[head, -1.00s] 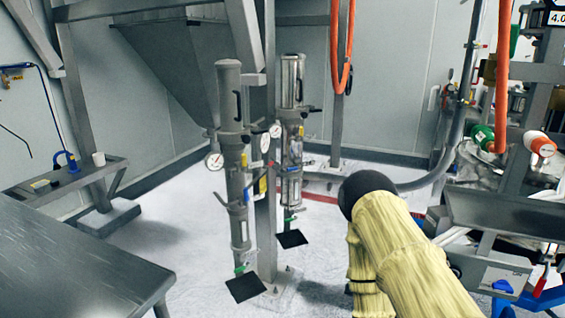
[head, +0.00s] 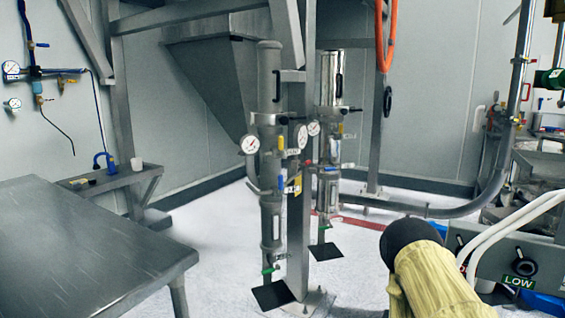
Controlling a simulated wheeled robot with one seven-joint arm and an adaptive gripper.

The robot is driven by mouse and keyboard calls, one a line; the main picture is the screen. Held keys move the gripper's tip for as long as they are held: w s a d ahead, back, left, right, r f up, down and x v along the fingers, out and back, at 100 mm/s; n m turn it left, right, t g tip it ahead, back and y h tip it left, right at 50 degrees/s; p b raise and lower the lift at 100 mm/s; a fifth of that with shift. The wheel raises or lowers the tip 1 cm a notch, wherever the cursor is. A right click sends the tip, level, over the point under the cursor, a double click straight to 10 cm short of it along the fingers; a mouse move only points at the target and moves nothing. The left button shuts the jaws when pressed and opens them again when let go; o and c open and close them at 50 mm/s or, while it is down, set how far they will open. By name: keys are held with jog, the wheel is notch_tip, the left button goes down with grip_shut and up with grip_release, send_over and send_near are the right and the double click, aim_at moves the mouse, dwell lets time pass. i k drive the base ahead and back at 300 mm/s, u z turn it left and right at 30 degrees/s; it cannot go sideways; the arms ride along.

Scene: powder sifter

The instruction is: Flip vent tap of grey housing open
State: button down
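Two upright filter housings stand side by side on a steel post. The nearer left one is the matte grey housing (head: 269,80), and a shinier steel housing (head: 330,95) stands just behind it to the right. The grey housing carries a round white pressure gauge (head: 249,145), a small blue handle (head: 281,184) at mid-height and a green handle (head: 270,269) near its foot. Several small taps sit close together there, and I cannot tell which is the vent tap or how it is set. My gripper is not in view; only my yellow-sleeved arm shows at lower right, apart from the housings.
A steel table (head: 80,250) fills the lower left. A small shelf (head: 100,180) with a blue clamp stands behind it. Black plates (head: 272,295) lie under the housings. A control box (head: 520,262) marked LOW is at right. White floor is open before the housings.

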aim_at(280, 139)
jog(key=k, duration=1)
jog(key=u, duration=0.85)
jog(key=i, duration=1.3)
jog(key=z, duration=1.25)
